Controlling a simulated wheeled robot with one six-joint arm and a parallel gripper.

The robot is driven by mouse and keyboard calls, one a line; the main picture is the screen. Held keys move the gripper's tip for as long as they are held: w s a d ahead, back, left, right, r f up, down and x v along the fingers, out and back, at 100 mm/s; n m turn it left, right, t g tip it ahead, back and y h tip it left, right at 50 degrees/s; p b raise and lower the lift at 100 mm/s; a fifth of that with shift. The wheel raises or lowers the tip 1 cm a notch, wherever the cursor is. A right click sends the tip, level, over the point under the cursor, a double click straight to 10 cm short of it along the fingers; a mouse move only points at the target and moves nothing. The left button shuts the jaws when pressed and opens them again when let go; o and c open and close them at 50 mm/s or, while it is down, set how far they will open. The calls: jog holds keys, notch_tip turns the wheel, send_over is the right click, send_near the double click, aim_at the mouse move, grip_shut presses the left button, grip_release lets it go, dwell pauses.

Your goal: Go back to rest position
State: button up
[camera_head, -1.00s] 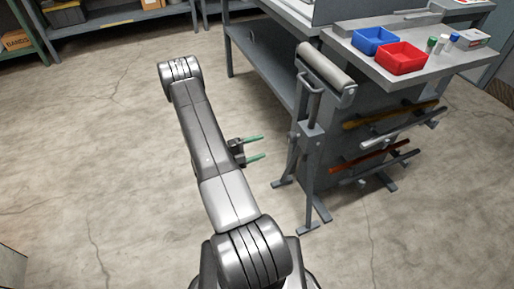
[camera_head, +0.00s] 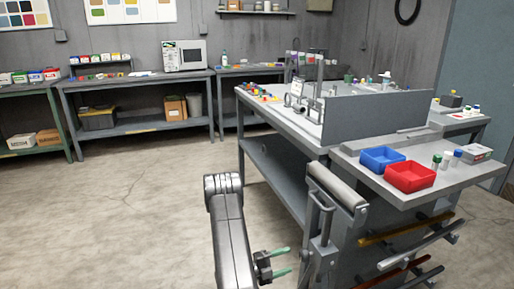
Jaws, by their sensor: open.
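My gripper (camera_head: 281,262) is low in the picture, just right of my grey arm. Its two green-tipped fingers are apart, with nothing between them. It points to the right, toward the roller stand (camera_head: 325,215) beside the workbench. I cannot tell the exact gap between the fingers and the stand. My arm is raised in front of the camera, and its lower part is cut off by the bottom edge.
A grey workbench (camera_head: 268,167) with a side shelf stands at right. The shelf carries a blue bin (camera_head: 381,158) and a red bin (camera_head: 410,177). Long bars (camera_head: 405,232) hang below it. Open floor (camera_head: 110,210) lies at left.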

aim_at(301, 256)
jog(key=x, duration=0.7)
jog(key=shift+w+d, duration=0.1)
jog(key=shift+d, duration=0.15)
jog(key=shift+a, duration=0.15)
jog(key=v, duration=1.4)
jog(key=x, duration=1.4)
jog(key=shift+d, duration=0.3)
jog(key=shift+a+m+b, duration=0.15)
jog(key=shift+m+b, duration=0.7)
jog(key=shift+m, duration=0.35)
jog(key=m+b, duration=0.3)
jog(key=m, duration=0.3)
jog(key=shift+m+b, duration=0.3)
jog(key=m+b, duration=0.4)
jog(key=m, duration=0.2)
jog(key=shift+b, duration=0.4)
jog(key=shift+r+m+b, duration=0.15)
jog(key=shift+m+b, duration=0.6)
jog(key=shift+m, duration=0.55)
